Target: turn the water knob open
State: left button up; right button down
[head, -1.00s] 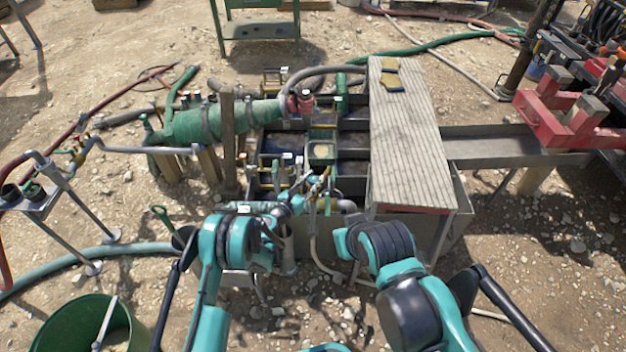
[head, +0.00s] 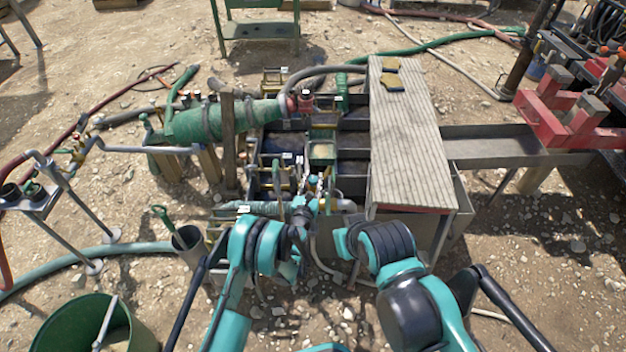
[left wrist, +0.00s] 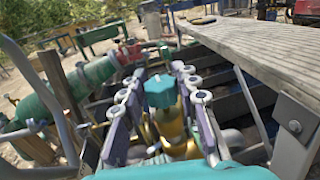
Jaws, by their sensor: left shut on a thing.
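The water knob is a teal-blue cap (left wrist: 160,92) on a brass-yellow valve body (left wrist: 172,128) in the left wrist view. My left gripper (left wrist: 159,74) has its grey ringed fingers on both sides of the knob and is shut on it. In the head view my left gripper (head: 311,190) is at the near edge of the tank, where my arm and fingers hide most of the knob.
The mud tank (head: 352,186) has open compartments behind the gripper. A wooden plank walkway (head: 405,140) lies to the right. A green bucket (head: 60,325) is at the lower left.

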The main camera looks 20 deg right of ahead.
aim_at(313, 179)
pick_arm(q)
jog(key=o, duration=1.2)
notch_tip(313, 179, up, 10)
